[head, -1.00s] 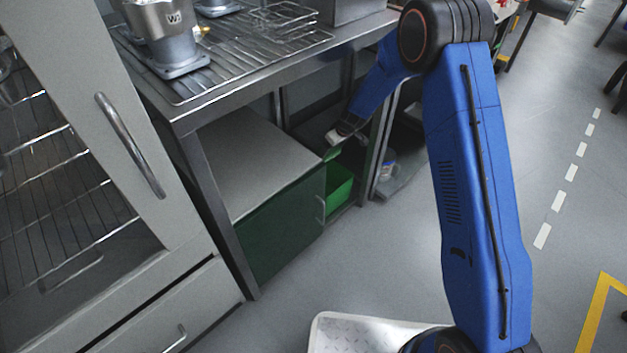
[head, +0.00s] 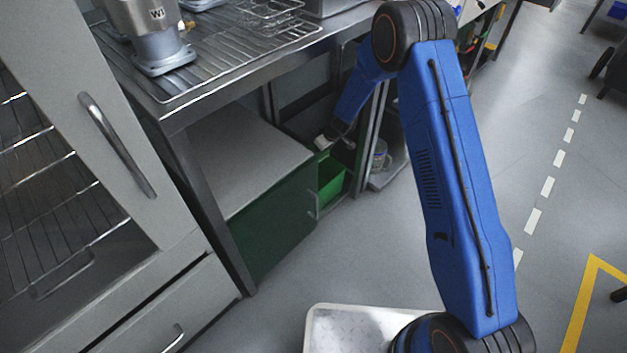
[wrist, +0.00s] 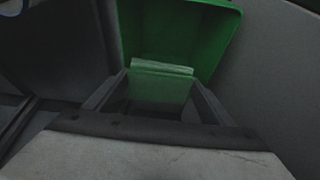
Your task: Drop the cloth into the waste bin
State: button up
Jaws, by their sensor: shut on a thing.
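My gripper (wrist: 162,84) is shut on the cloth (wrist: 161,90), a pale green folded piece spanning between its two fingers in the wrist view. The green waste bin (wrist: 180,28) is just beyond the fingertips there, its inner wall filling the upper middle. In the head view my gripper (head: 328,145) is low under the counter, close above the green bin (head: 332,186), which sits in a gap beside the dark green cabinet. The cloth is mostly hidden there, and I cannot tell how far it is inside the bin.
The metal counter (head: 245,72) overhangs the bin, with a machined housing (head: 150,35) and wire racks on top. The dark green cabinet (head: 275,235) stands left of the bin, and a glass container (head: 380,155) right of it. Open floor lies in front.

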jog(key=o, duration=1.2)
jog(key=shift+r, duration=0.1)
jog(key=v, duration=1.7)
jog(key=shift+s+d, duration=0.1)
